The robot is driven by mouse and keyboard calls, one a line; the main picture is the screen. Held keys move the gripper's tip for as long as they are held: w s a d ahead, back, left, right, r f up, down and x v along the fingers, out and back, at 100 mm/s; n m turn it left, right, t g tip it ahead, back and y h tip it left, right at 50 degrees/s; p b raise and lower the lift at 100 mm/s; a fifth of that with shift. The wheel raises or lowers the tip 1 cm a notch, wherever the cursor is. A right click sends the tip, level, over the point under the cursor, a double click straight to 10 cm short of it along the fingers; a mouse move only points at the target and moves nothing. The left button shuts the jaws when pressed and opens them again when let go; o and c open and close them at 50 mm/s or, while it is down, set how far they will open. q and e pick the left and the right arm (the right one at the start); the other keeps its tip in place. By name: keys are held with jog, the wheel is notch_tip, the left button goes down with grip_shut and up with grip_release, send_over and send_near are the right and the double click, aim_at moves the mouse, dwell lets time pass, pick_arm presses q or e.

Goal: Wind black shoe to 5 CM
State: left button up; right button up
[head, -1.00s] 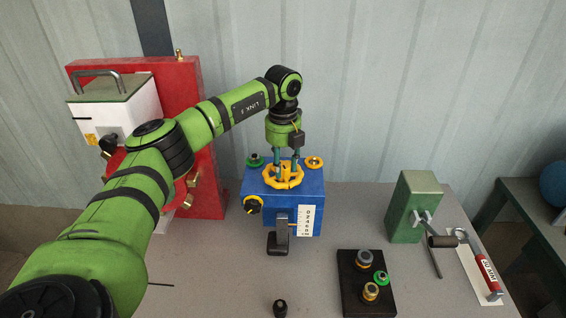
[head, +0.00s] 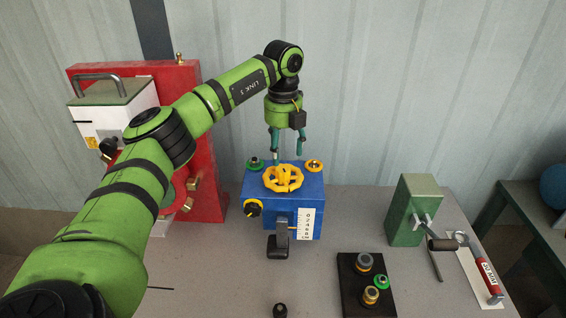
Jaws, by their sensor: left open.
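The blue box (head: 258,220) stands on the table in the middle of the head view. A yellow handwheel (head: 283,186) lies on its top. The black shoe (head: 278,246) sits low at its front, beside a white scale (head: 306,224) with numbers and CM at the bottom. The shoe's exact reading is too small to tell. My left gripper (head: 288,157) is open and empty above the handwheel, fingers pointing down. Its fingertips appear just above the box's rear top edge, apart from the wheel. My right gripper is not in view.
A black knob with a yellow ring (head: 252,207) is on the box's left front. A black block (head: 352,290) with several fittings and a green crank box (head: 413,207) stand right. A red panel (head: 208,150) rises behind left. A small black knob (head: 280,310) is in front.

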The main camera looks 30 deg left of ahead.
aim_at(283, 169)
pick_arm(q)
notch_tip(283, 169, up, 6)
jog(key=shift+d+f, duration=0.1)
dwell(0.6)
